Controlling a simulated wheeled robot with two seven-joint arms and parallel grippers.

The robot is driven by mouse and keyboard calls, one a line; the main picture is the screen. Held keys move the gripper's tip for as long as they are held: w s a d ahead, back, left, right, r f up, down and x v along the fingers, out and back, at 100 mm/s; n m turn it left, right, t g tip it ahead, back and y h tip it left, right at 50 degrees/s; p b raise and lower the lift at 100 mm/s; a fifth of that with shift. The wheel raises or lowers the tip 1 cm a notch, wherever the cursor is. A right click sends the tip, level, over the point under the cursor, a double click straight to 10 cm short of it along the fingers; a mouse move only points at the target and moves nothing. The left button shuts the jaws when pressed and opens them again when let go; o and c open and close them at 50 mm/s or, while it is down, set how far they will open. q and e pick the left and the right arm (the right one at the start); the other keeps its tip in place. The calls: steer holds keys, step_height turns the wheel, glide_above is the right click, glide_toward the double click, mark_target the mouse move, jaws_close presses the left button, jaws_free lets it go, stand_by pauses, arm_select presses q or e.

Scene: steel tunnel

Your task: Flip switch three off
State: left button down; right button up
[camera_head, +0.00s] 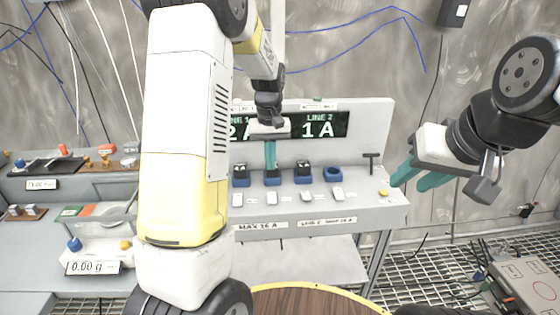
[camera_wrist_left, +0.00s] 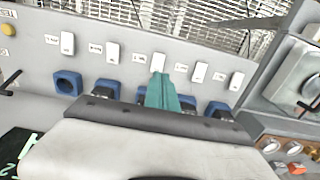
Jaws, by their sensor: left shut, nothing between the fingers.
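A row of white switches lies on the grey panel (camera_head: 365,205), each with a small label too small to read. The middle switch (camera_wrist_left: 158,62) shows just past my left gripper's fingertips in the left wrist view; it also shows in the head view (camera_head: 272,198). My left gripper (camera_head: 270,168) is shut and empty, its teal fingers pointing down by the blue sockets. The fingertips (camera_wrist_left: 160,78) overlap the middle switch's near edge in the wrist view; I cannot tell whether they touch. My right gripper (camera_head: 408,180) is open and empty, right of the panel.
Blue sockets (camera_head: 333,174) stand behind the switches, most holding black plugs. A display (camera_head: 318,128) behind reads "1 A" for line 2; line 1 is partly hidden. A scale (camera_head: 92,267) is at left. A round wooden top (camera_head: 315,300) is in front.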

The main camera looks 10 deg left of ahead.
mark_target(271, 200)
arm_select(q)
step_height(271, 200, down, 12)
steer(key=shift+r, duration=0.1)
stand_by(0.5)
